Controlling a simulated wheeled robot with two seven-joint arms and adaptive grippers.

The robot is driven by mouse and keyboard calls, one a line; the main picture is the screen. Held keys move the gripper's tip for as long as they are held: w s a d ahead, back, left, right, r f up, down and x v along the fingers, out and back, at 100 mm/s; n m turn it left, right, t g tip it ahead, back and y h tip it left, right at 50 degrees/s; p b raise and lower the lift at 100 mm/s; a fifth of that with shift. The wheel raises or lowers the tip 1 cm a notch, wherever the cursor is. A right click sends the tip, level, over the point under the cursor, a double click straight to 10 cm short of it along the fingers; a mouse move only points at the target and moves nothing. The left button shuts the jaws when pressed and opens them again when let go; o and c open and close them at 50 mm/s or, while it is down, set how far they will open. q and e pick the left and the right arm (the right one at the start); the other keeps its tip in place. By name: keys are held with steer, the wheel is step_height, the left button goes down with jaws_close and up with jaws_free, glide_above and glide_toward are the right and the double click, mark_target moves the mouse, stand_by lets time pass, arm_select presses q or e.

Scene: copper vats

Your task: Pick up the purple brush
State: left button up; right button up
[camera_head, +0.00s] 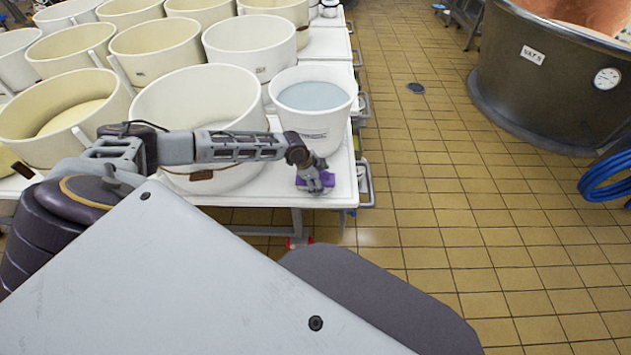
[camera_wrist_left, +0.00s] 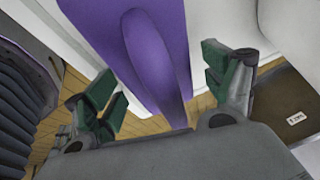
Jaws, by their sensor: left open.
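The purple brush (camera_head: 326,178) lies at the front right corner of the white table (camera_head: 338,198), just in front of a white bucket. My left gripper (camera_head: 318,182) is over it and hides much of it. In the left wrist view, the brush (camera_wrist_left: 150,40) fills the upper middle, with its raised purple ridge running down between the fingers. The green finger pads of my left gripper (camera_wrist_left: 160,85) stand apart on either side of the ridge. Gaps show between the pads and the ridge. My right gripper is not in view.
A white bucket (camera_head: 335,122) with bluish liquid stands right behind the brush. Large cream tubs (camera_head: 205,100) crowd the table. Tiled floor (camera_head: 420,200) lies free to the right. A metal vat (camera_head: 545,90) and a blue hose (camera_head: 605,178) are at the far right.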

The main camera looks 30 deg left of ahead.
arm_select(q)
steer(key=shift+c, duration=0.4)
steer(key=c, duration=1.2)
steer(key=shift+r, duration=0.1)
